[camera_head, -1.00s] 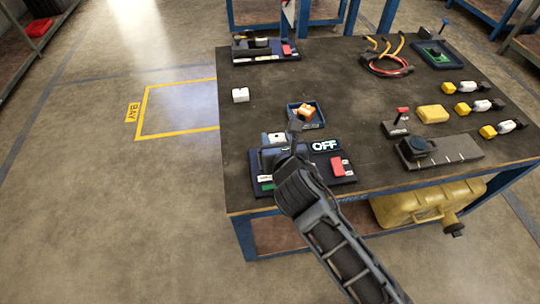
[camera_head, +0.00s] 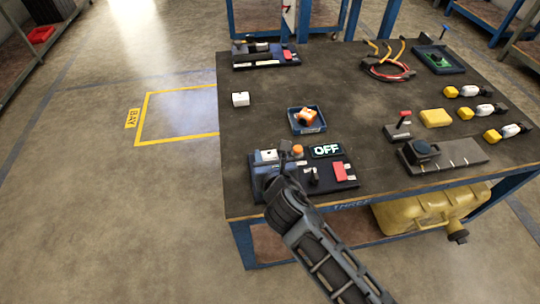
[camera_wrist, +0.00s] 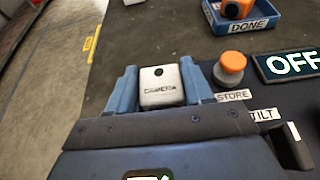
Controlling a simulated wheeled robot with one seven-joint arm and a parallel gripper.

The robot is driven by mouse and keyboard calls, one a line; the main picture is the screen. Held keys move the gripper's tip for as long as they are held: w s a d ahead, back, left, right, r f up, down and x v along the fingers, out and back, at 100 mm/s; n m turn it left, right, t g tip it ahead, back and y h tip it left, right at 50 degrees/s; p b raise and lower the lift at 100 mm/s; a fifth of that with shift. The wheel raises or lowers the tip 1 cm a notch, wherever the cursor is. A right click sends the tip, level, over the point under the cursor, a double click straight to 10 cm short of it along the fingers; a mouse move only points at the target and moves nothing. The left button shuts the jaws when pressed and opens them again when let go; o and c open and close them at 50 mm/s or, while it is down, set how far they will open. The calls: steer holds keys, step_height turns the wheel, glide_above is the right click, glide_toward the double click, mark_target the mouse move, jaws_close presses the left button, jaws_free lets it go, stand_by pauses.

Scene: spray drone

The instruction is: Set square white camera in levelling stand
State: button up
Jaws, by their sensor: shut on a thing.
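The square white camera (camera_wrist: 160,86), marked CAMERA with a small dark hole on top, sits between the two blue fingers of my gripper (camera_wrist: 160,80), which is shut on it. In the head view the camera (camera_head: 265,155) shows at the left end of the dark blue stand (camera_head: 337,186), low over it or touching it; I cannot tell which. The stand carries an orange knob (camera_wrist: 229,68) by a STORE label, a TILT label, an OFF display (camera_wrist: 291,64) and a red part (camera_head: 341,171). My gripper hides the spot under the camera.
A blue tray (camera_head: 307,128) with an orange block lies behind the stand. Another white block (camera_head: 240,99) stands near the table's left edge. A similar dark blue unit (camera_head: 267,62) is at the back. A grey plate (camera_head: 460,155) and red-topped lever (camera_head: 405,116) are to the right.

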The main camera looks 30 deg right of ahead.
steer(key=shift+f, duration=0.35)
steer(key=o, duration=1)
steer(key=shift+s+f, duration=0.15)
steer(key=shift+o, duration=0.3)
steer(key=shift+r, duration=0.45)
steer(key=v, duration=0.4)
steer(key=p+v, duration=0.1)
steer(key=v, duration=0.7)
steer(key=shift+r+p, duration=0.25)
steer(key=shift+p, duration=0.05)
